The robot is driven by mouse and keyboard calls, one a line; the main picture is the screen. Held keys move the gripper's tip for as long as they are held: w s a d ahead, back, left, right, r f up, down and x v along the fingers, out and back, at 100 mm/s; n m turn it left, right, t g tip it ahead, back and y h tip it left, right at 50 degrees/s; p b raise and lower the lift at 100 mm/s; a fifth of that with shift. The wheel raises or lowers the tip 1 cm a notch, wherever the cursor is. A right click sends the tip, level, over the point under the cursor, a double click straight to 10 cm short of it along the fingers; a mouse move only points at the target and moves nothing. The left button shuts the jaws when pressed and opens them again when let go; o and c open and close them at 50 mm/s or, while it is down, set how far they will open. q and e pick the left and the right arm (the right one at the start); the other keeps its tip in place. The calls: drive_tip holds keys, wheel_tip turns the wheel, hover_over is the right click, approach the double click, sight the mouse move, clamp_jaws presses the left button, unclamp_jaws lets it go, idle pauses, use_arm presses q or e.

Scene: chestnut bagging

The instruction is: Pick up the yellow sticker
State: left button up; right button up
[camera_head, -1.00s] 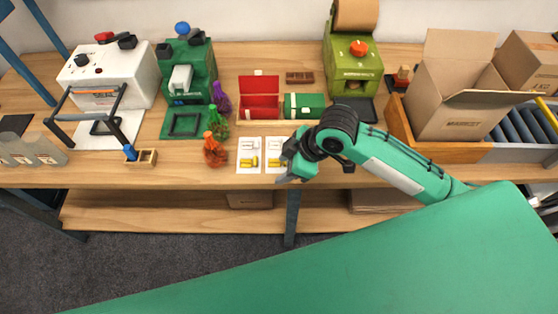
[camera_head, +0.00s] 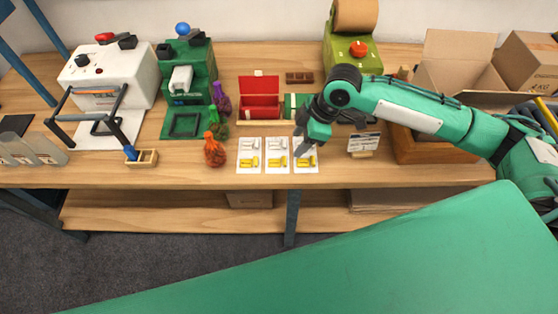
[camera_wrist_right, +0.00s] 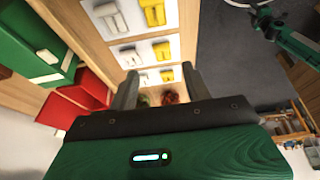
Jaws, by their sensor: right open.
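Three white sheets lie in a row on the bench. Each has a white sticker at the back and a yellow sticker at the front: left yellow sticker (camera_head: 249,162), middle yellow sticker (camera_head: 277,162), right yellow sticker (camera_head: 306,161). My right gripper (camera_head: 300,147) hangs over the right sheet and partly covers its back half. The right wrist view shows its two fingers (camera_wrist_right: 160,72) apart and empty, with the yellow stickers (camera_wrist_right: 153,11) above the bench surface's front edge. A small green arm with a dark end (camera_wrist_right: 268,22), apparently my left, shows there; its jaws are unclear.
Behind the sheets are an open red box (camera_head: 260,98) and a green box, partly hidden by my right arm. Orange (camera_head: 215,152), green and purple bags stand left. A small sign (camera_head: 363,144) stands right. The bench front is clear.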

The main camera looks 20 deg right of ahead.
sight(281, 162)
drive_tip(key=x, duration=0.3)
drive_tip(key=shift+a+f, duration=0.15)
drive_tip(key=shift+f, duration=0.05)
drive_tip(key=x, duration=0.2)
drive_tip(key=p+x, duration=0.1)
drive_tip(key=x, duration=0.2)
drive_tip(key=shift+a+r, duration=0.1)
drive_tip(key=shift+a, duration=0.1)
use_arm(q)
drive_tip(key=shift+s+r, duration=0.3)
drive_tip(key=shift+s, duration=0.5)
use_arm(e)
drive_tip(key=c, duration=1.1)
clamp_jaws()
